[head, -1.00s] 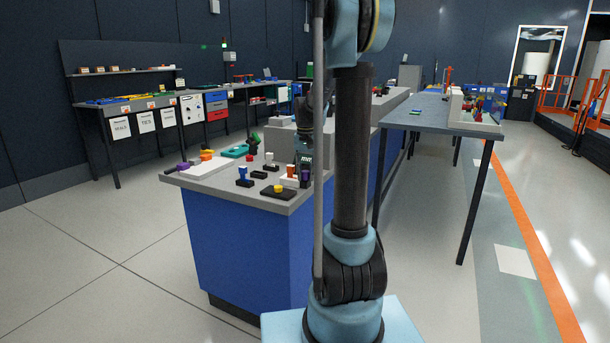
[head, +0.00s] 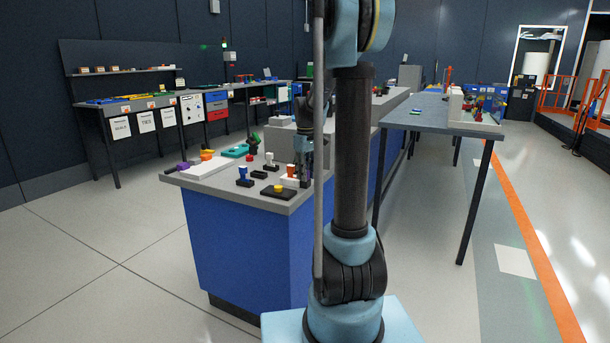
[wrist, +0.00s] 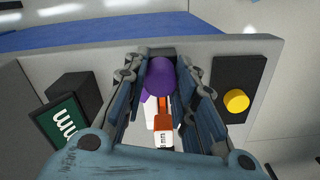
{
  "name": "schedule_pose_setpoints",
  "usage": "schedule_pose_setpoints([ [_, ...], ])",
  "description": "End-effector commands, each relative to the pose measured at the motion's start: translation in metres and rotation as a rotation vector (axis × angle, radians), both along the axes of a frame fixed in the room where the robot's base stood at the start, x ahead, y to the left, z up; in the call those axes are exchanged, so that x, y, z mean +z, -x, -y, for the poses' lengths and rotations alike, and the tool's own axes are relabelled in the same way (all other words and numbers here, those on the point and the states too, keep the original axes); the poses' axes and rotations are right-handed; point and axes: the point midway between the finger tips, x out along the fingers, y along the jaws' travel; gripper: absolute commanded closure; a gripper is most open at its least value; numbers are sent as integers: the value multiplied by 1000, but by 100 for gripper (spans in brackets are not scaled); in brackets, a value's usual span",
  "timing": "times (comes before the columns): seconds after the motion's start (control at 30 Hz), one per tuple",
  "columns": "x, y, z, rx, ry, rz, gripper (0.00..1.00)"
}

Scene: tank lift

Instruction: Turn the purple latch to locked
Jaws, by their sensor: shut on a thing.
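The purple latch (wrist: 160,76) shows in the wrist view as a rounded purple handle between my two fingers. My gripper (wrist: 162,90) is shut on it, one finger along each side. A white base with orange and white parts shows below the handle, partly covered by the fingers. The latch's turn angle and any lock mark cannot be read. In the head view my gripper (head: 306,168) is at the near right part of the blue-sided bench, and it and the arm hide the latch.
A black plate with a yellow button (wrist: 236,100) lies close right of my gripper in the wrist view. A dark box with a green face (wrist: 62,130) stands at left. In the head view a blue knob (head: 243,171) stands left on the bench top (head: 222,187).

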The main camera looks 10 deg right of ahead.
Motion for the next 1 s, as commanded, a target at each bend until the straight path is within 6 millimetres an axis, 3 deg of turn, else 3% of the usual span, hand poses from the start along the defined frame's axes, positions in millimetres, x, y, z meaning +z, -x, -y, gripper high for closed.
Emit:
schedule_pose_setpoints([
  [0.5, 0, -1, 1, 462, 1, 1, 99],
  [1.0, 1, -2, 1, 686, 1, 2, 97],
])
